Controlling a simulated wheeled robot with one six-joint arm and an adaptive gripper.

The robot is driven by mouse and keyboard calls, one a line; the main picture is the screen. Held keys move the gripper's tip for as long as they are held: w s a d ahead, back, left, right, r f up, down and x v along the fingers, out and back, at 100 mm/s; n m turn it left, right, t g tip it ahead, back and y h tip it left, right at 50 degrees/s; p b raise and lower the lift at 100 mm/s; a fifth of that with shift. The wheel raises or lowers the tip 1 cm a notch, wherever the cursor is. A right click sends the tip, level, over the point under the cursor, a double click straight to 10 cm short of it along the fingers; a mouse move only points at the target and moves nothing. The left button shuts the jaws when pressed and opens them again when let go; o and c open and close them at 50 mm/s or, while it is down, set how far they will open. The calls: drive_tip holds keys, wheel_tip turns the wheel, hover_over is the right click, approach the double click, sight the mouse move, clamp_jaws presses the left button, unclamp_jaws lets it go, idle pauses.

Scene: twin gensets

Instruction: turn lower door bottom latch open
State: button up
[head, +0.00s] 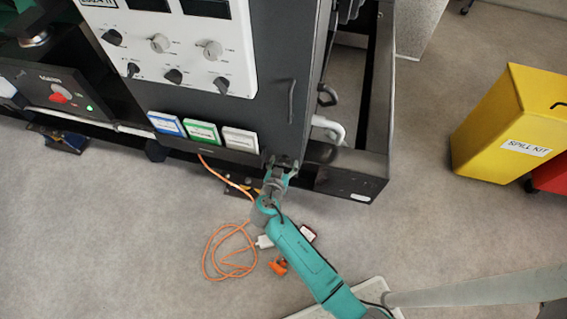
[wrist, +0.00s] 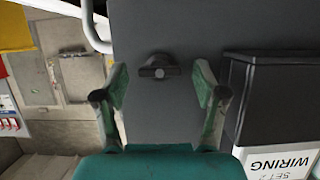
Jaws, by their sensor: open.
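In the wrist view, a small dark latch (wrist: 158,66) with a round centre sits on a flat grey door (wrist: 150,25). My gripper (wrist: 160,88) is open, with one finger on each side of the latch in the picture. The fingers look apart from the latch, and nothing is held. In the head view, my gripper (head: 281,164) is at the lower right corner of the dark genset cabinet (head: 270,60). The latch is hidden there behind my gripper or the cabinet edge. A dark handle (head: 291,101) shows higher on the cabinet.
Blue, green and white labelled boxes (head: 204,133) line the cabinet's lower front. An orange cable (head: 232,252) lies coiled on the floor. A yellow spill kit bin (head: 510,125) stands right. A dark box with a wiring label (wrist: 280,100) is close right in the wrist view.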

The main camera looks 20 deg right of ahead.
drive_tip(key=shift+c, duration=0.3)
drive_tip(key=c, duration=1.1)
drive_tip(key=shift+n, duration=0.3)
drive_tip(key=n+h, duration=0.1)
drive_tip(key=n+g, duration=0.1)
drive_tip(key=shift+w+a+n+h, duration=0.15)
drive_tip(key=shift+n+h, duration=0.15)
drive_tip(key=shift+h, duration=0.1)
drive_tip(key=shift+w+a+f+n+h, duration=0.15)
drive_tip(key=shift+n+h, duration=0.75)
drive_tip(key=shift+n, duration=0.75)
drive_tip(key=shift+s+f+n+h, duration=0.1)
drive_tip(key=shift+n+h, duration=0.8)
drive_tip(key=shift+n, duration=0.8)
drive_tip(key=shift+w+a+f+n+h, duration=0.15)
drive_tip(key=shift+n+h, duration=0.75)
drive_tip(key=shift+n, duration=0.75)
drive_tip(key=shift+s+d+n, duration=0.15)
drive_tip(key=shift+n, duration=0.15)
